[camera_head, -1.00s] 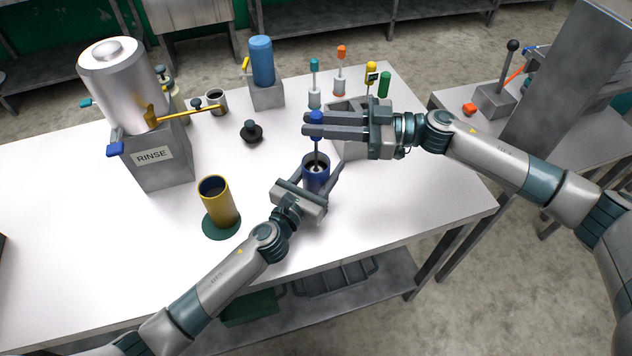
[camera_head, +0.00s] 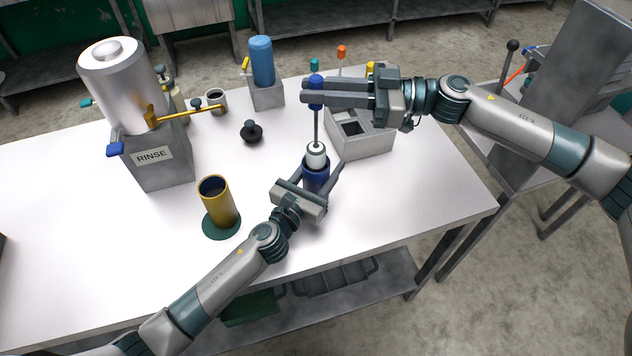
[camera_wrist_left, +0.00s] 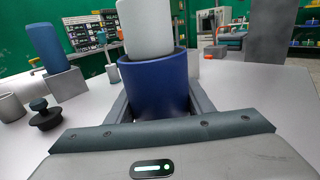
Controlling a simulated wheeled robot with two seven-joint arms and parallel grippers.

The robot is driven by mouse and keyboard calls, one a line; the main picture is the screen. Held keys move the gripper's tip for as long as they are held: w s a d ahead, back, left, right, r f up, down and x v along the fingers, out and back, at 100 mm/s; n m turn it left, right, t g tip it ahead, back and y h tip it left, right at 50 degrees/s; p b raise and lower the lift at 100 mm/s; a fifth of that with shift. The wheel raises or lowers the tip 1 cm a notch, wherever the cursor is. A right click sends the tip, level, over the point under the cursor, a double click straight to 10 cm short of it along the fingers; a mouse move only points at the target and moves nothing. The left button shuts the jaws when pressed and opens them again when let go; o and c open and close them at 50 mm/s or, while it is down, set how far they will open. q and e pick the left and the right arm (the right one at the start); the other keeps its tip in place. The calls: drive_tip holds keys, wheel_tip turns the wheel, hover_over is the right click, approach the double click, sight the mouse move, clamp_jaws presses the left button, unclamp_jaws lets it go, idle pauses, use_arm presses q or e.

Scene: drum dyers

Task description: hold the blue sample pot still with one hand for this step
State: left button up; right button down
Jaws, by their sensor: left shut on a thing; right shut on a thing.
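The blue sample pot (camera_head: 317,177) stands upright at the table's front, between the fingers of my left gripper (camera_head: 314,184), which is shut on it. In the left wrist view the pot (camera_wrist_left: 156,88) sits between both fingers. My right gripper (camera_head: 309,92) is shut on the blue handle (camera_head: 316,103) of a plunger-like tool above the pot. Its thin rod hangs straight down to a white cylindrical head (camera_head: 316,157) at the pot's mouth. The lower end of the head (camera_wrist_left: 147,30) is hidden by the pot's rim.
A yellow pot (camera_head: 218,203) stands on a green disc to the left. Behind are the RINSE tank (camera_head: 160,160), a black knobbed weight (camera_head: 251,132), a blue cylinder on a block (camera_head: 262,62) and a grey box (camera_head: 361,142). The table's front left is clear.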

sight(310, 186)
drive_tip(key=shift+r, duration=1.45)
use_arm(q)
drive_tip(key=o, duration=1.3)
drive_tip(key=shift+s, duration=0.1)
drive_tip(key=v, duration=1.1)
drive_tip(key=shift+s+a, duration=0.25)
drive_tip(key=shift+s, duration=0.1)
